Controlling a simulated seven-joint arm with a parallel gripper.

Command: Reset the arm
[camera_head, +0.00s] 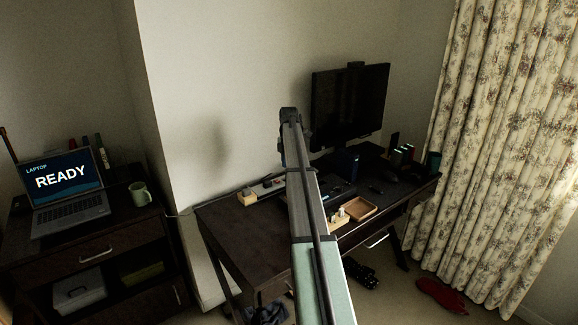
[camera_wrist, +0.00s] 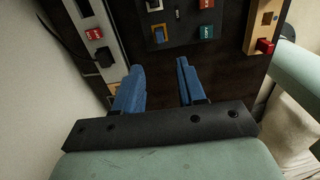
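My gripper (camera_wrist: 158,88) shows in the wrist view with its two blue fingers spread apart. Nothing is between the fingers. It hangs above the dark desk (camera_wrist: 162,67), with desk surface visible past the fingertips. In the head view my arm reaches up and away over the desk (camera_head: 240,228). The fingers cannot be made out there.
A monitor (camera_head: 350,105) stands at the desk's back. A wooden tray (camera_head: 360,208) lies near the desk's front. A power strip (camera_head: 268,187) runs along the wall side. A laptop (camera_head: 65,190) and mug (camera_head: 140,194) sit on the left cabinet. A curtain (camera_head: 500,150) hangs right.

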